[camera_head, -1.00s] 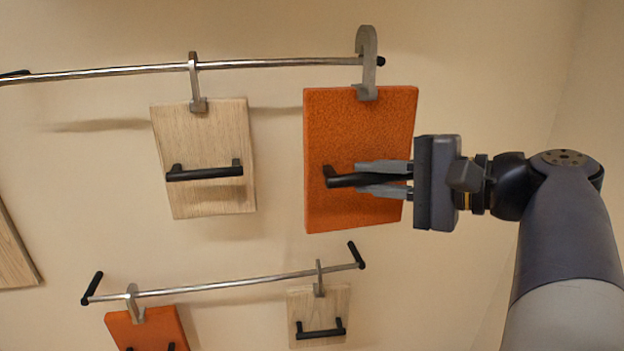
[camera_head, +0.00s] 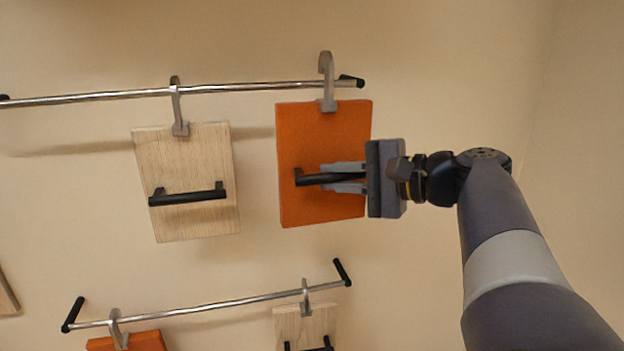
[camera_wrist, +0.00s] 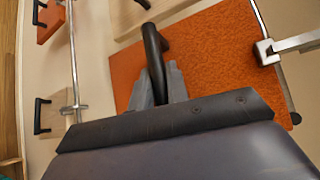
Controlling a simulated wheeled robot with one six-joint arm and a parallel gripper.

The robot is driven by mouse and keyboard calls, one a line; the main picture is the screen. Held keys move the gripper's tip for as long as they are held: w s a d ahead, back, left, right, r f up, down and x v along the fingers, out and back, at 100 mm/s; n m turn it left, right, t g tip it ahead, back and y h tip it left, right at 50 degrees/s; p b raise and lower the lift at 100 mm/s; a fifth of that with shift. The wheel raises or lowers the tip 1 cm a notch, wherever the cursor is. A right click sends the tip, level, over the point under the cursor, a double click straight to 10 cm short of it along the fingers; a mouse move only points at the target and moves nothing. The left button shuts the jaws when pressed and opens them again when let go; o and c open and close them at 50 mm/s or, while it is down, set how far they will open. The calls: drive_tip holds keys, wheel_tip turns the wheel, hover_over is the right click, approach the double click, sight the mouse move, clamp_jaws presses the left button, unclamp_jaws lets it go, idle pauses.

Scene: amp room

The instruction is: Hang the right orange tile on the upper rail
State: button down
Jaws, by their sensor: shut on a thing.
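My gripper (camera_head: 330,178) is shut on the black handle of an orange tile (camera_head: 288,135). The tile hangs nearly upright at the right end of the upper rail (camera_head: 110,96). Its grey hook (camera_head: 327,82) overlaps the rail in the head view, with its top above the rail. I cannot tell whether the hook is around the rail or in front of it. In the wrist view my gripper (camera_wrist: 160,85) holds the handle, with the orange tile (camera_wrist: 205,45) behind and the hook (camera_wrist: 292,45) crossing the rail (camera_wrist: 270,25).
A wooden tile (camera_head: 187,165) hangs left of the orange one on the upper rail. The lower rail (camera_head: 215,303) carries another orange tile (camera_head: 135,342) at left and a small wooden tile (camera_head: 306,324) at right. The wall right of the upper rail is bare.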

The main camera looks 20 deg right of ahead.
drive_tip(key=shift+w+f+b, duration=0.2)
drive_tip(key=shift+w+f, duration=0.25)
drive_tip(key=shift+w, duration=0.5)
drive_tip(key=shift+w+f+b, duration=0.15)
drive_tip(key=shift+w+f, duration=0.35)
drive_tip(key=shift+w, duration=0.4)
drive_tip(key=shift+w+f+b, duration=0.2)
drive_tip(key=shift+w+f, duration=0.25)
drive_tip(key=shift+w, duration=0.5)
drive_tip(key=c, duration=1.3)
unclamp_jaws()
drive_tip(key=v, duration=1.1)
drive_tip(key=shift+b, duration=0.35)
drive_tip(key=shift+w+a+f, duration=0.1)
